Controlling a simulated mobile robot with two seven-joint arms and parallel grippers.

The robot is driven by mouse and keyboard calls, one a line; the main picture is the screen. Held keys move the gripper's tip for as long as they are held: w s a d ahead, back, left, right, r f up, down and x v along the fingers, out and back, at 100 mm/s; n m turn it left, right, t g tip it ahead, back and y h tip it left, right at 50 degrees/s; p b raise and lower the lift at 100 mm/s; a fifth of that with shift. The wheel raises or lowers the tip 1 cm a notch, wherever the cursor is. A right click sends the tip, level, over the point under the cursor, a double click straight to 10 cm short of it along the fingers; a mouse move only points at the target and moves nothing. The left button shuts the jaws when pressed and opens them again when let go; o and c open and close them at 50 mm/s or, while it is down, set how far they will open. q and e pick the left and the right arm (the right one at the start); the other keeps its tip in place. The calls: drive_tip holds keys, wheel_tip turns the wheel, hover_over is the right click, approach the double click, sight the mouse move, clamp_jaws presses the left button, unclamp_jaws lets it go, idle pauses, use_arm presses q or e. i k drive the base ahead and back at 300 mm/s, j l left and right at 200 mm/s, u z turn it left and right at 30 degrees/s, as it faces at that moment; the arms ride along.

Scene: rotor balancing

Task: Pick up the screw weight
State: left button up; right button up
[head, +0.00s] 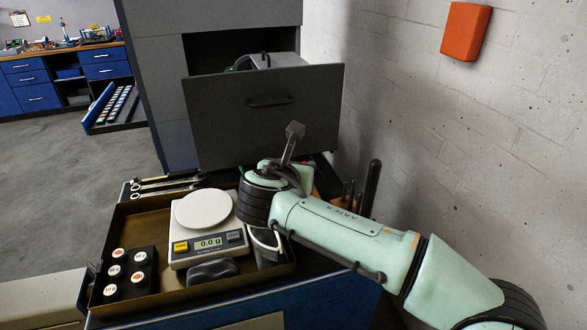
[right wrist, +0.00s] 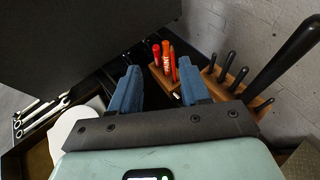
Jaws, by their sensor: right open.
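Several screw weights (head: 118,253) with white tops and small red marks sit in a black block (head: 128,266) in the front left of the tray. Their markings are too small to read surely. My right arm reaches in from the right in the head view, across the tray's right side. My left gripper is not in view.
A scale (head: 207,243) reading 0.0 g stands in the brown tray (head: 180,296), with a dark pouch (head: 212,271) in front. Wrenches (head: 160,186) lie behind. An open drawer (head: 270,120), markers (right wrist: 166,58) and a wooden tool rack (right wrist: 222,88) are near my right gripper.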

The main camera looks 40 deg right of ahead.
sight(119, 255)
drive_tip(key=k+j, duration=0.2)
drive_tip(key=j, duration=0.2)
drive_tip(key=k+j, duration=0.45)
drive_tip(key=j, duration=0.3)
